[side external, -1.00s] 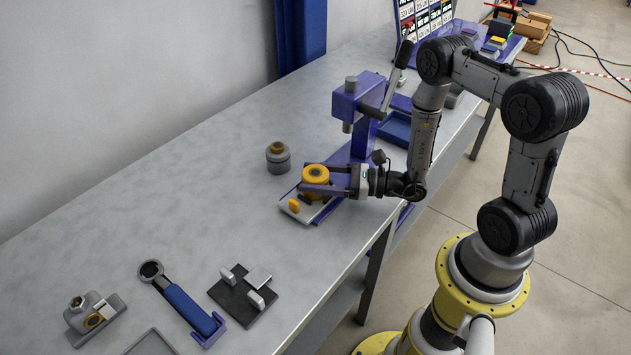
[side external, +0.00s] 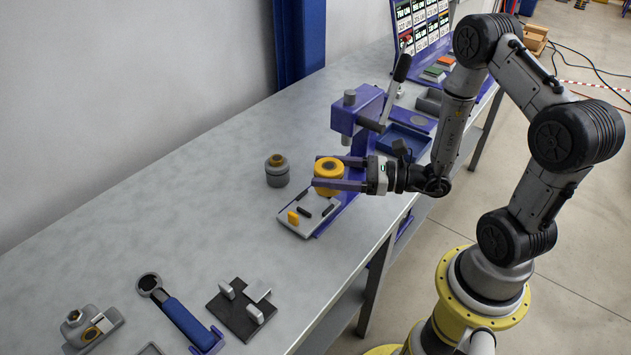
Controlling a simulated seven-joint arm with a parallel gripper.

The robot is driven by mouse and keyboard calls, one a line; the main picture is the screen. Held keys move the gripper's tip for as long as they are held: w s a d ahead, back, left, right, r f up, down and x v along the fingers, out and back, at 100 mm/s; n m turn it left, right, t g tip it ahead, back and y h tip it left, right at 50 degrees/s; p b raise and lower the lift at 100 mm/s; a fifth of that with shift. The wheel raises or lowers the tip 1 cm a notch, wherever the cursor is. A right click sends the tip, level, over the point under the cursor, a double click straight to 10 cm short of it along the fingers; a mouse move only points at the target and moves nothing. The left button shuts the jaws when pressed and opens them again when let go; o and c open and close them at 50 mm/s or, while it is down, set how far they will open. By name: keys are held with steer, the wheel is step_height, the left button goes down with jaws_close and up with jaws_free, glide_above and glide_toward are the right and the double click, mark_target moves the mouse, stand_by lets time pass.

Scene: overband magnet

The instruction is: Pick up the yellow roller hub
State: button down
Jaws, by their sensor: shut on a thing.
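The yellow roller hub (side external: 328,168) is a short round piece with a dark bore in its top. My gripper (side external: 335,184) is shut on it, with one finger on each side. The hub is upright and appears raised above the light plate (side external: 291,222) at the foot of the blue press. The plate carries dark bars and a small yellow block (side external: 293,217). The far side of the hub is hidden.
The blue press (side external: 361,115) with its lever stands just behind the hub. A grey cylinder with a brownish top (side external: 277,172) stands to the left. A blue-handled tool (side external: 180,312), a dark fixture (side external: 241,308) and a grey block (side external: 88,325) lie in front. The table's left middle is clear.

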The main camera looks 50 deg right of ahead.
steer(key=s+r, duration=0.6)
steer(key=s, duration=0.4)
steer(key=w+f, duration=0.3)
steer(key=w, duration=0.6)
steer(key=w+f, duration=0.3)
steer(key=w, duration=0.6)
steer(key=s+r, duration=0.2)
steer(key=s, duration=0.7)
steer(key=s+r, duration=0.3)
steer(key=s, duration=0.6)
steer(key=shift+s+d+r, duration=0.15)
steer(key=shift+r, duration=0.2)
